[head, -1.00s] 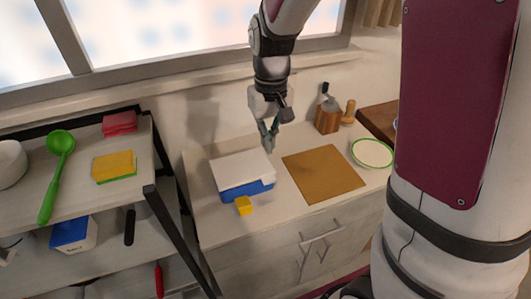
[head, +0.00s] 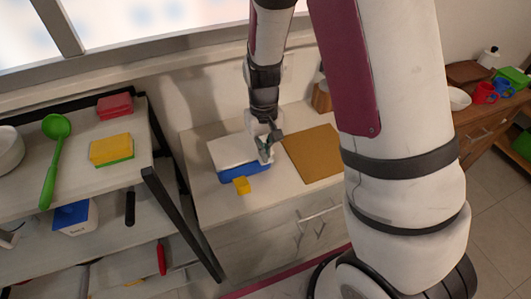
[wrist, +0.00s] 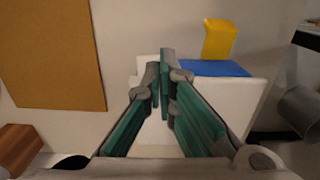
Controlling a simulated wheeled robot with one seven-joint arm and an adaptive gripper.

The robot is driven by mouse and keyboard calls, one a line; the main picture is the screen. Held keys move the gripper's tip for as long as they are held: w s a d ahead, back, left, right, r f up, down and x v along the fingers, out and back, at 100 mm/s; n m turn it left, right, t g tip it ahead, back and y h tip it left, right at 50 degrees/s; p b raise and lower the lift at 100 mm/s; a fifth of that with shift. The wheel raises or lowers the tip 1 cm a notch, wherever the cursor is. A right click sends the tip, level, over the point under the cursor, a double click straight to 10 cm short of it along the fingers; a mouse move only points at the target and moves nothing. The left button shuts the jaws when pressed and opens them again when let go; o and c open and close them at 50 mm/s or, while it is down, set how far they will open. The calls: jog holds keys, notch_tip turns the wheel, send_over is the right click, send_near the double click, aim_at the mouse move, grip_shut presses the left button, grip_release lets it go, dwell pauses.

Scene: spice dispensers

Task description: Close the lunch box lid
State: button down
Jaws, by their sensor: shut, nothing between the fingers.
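The lunch box has a white lid (head: 230,150) and a blue body (head: 232,175), and it stands on the counter left of centre in the head view. The blue shows along its front side. In the wrist view the white lid (wrist: 245,95) lies beneath and around my fingers, with a blue strip (wrist: 212,68) along its far edge. I cannot tell whether the lid is fully down. My gripper (head: 266,158) is at the box's right end; its fingers (wrist: 163,62) are shut and empty, over or touching the lid. The contact is hidden.
A yellow block (head: 241,185) stands close in front of the box. A brown board (head: 312,153) lies to its right. A shelf rack (head: 165,215) with sponges and a green ladle stands at left. The wall is close behind.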

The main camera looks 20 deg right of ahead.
jog(key=shift+f, duration=0.75)
jog(key=shift+f, duration=0.1)
jog(key=shift+s+f, duration=0.2)
jog(key=shift+f, duration=0.65)
jog(key=shift+s, duration=0.15)
notch_tip(320, 180, up, 14)
jog(key=p, duration=0.1)
jog(key=s+r+t, duration=0.6)
jog(key=s+r, duration=1.1)
jog(key=r, duration=0.2)
jog(key=shift+s+d+r, duration=0.25)
jog(key=shift+r, duration=0.05)
